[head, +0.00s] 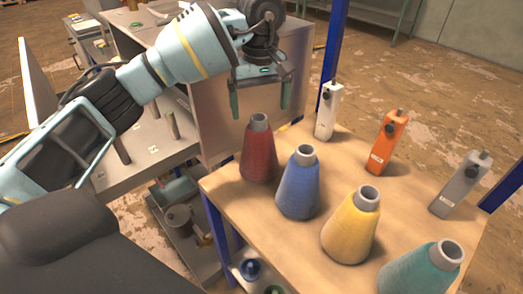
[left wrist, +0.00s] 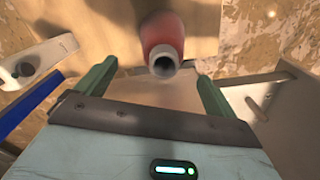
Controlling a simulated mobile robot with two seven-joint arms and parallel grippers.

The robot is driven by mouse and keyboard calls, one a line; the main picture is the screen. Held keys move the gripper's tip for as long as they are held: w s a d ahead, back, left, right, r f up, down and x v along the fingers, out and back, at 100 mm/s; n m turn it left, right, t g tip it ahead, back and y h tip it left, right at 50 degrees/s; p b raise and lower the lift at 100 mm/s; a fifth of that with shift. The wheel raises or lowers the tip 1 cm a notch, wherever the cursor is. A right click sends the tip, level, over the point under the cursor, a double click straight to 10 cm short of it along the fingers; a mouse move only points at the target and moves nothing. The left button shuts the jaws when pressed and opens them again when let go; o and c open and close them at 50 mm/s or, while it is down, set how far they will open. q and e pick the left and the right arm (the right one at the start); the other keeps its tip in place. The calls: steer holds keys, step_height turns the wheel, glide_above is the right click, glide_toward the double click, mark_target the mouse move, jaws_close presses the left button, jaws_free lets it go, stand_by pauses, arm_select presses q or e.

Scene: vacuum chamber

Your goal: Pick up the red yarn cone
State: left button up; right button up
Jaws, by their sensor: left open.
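The red yarn cone (head: 259,152) stands upright on the wooden table, at the left end of a row of cones. My left gripper (head: 260,110) is open and empty above it, with its two green fingers pointing down on either side of the cone's line. In the left wrist view the red cone (left wrist: 163,38) shows beyond and between the open fingertips (left wrist: 155,75), its grey top facing the camera. The fingers appear apart from the cone. My right gripper is not in view.
A blue cone (head: 299,183) stands close to the right of the red one, then a yellow cone (head: 351,225) and a teal cone (head: 420,271). White (head: 328,112), orange (head: 388,142) and grey (head: 459,184) devices stand behind. A blue post (head: 333,50) rises at the table's back corner.

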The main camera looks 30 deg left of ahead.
mark_target(259, 130)
arm_select(q)
steer(key=shift+s+f+p, duration=0.15)
steer(key=shift+f+p, duration=0.1)
steer(key=shift+f, duration=1.65)
steer(key=shift+s+f+p, duration=0.1)
steer(key=shift+f+p, duration=0.1)
steer(key=shift+f, duration=1.7)
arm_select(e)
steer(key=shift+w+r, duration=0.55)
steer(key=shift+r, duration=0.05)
arm_select(q)
steer(key=c, duration=1.7)
steer(key=shift+c, duration=0.3)
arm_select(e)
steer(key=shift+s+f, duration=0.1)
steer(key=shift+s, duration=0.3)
arm_select(q)
steer(key=shift+r, duration=0.1)
